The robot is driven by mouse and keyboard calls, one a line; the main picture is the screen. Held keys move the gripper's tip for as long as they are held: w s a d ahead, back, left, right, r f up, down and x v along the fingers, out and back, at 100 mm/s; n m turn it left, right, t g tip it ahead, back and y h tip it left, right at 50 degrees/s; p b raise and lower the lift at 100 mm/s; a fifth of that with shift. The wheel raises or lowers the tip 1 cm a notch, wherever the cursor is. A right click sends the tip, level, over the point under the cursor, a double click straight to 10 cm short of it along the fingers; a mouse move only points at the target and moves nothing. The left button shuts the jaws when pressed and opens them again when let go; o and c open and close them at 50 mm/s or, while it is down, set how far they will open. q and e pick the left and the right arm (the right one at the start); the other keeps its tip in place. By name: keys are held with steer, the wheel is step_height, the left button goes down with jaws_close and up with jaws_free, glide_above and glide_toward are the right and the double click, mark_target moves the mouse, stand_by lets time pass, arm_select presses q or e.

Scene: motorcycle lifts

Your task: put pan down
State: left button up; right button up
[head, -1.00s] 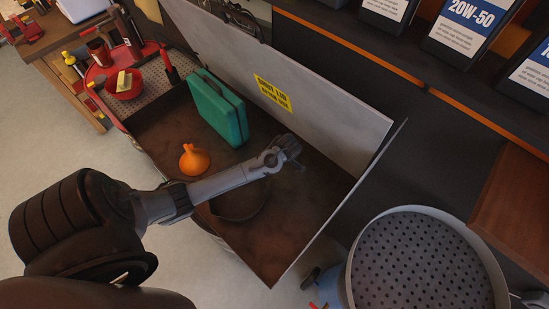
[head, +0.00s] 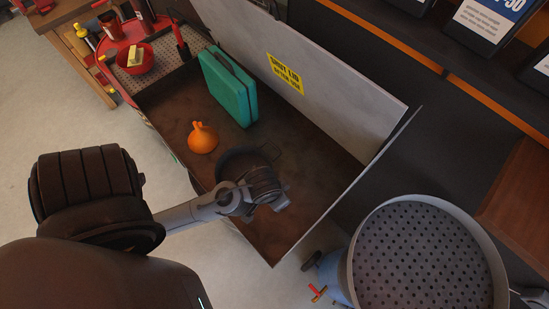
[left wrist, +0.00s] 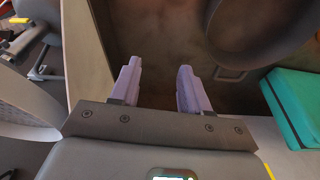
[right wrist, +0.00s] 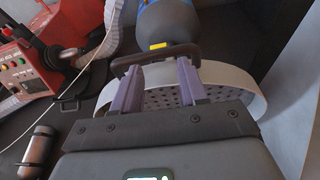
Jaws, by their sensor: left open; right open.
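A dark round pan (head: 236,160) with a small loop handle lies on the brown floor of an open metal chest (head: 335,175), partly hidden behind my left gripper. In the left wrist view the pan (left wrist: 265,25) is at the upper right, apart from the fingers. My left gripper (head: 282,202) is over the chest, in front of the pan. Its fingers (left wrist: 157,85) are open with nothing between them. My right gripper (right wrist: 157,75) shows only in the right wrist view. It is open at a black handle (right wrist: 155,56); I cannot tell whether it touches.
A grey round vessel (head: 375,230) with a perforated inside stands right. A red bowl (head: 134,64) is at upper left.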

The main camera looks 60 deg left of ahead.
arm_select(q)
steer(key=r+m, duration=0.1)
steer(key=s+d+r+m, duration=0.1)
steer(key=s+r+m, duration=0.1)
steer(key=shift+s+d+t+h, duration=0.1)
steer(key=shift+d+t+h, duration=0.2)
steer(key=shift+d, duration=0.05)
